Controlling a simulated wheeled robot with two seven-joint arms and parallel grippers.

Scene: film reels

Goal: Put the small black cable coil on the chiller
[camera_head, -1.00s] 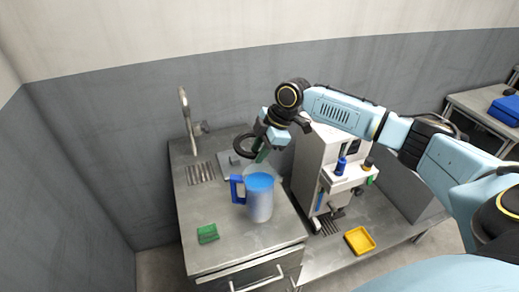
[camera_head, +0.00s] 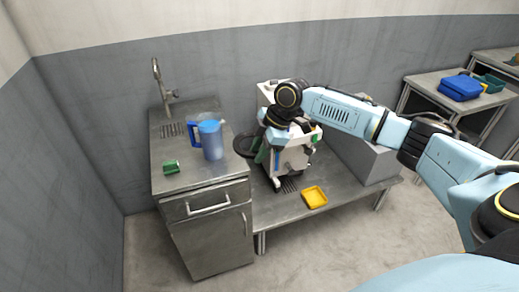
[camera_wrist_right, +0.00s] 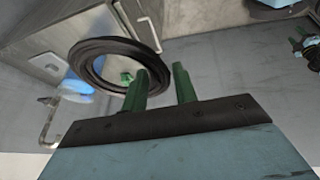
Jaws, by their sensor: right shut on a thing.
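The small black cable coil (camera_head: 241,146) is a dark ring just right of the sink counter. My right gripper (camera_head: 262,154) holds it by its edge, in front of the white machine (camera_head: 292,158). In the right wrist view, the coil (camera_wrist_right: 82,68) reaches out to the left from between the green fingers of my right gripper (camera_wrist_right: 161,78). The fingers stand a little apart with the coil's rim at them. I cannot tell for sure which appliance is the chiller; a plain grey box (camera_head: 372,160) stands right of the machine. My left gripper is not in view.
A blue pitcher (camera_head: 211,140) and a green sponge (camera_head: 171,167) stand on the sink counter (camera_head: 200,178). A blue case (camera_head: 460,87) is on a table at the right. Open floor lies in front.

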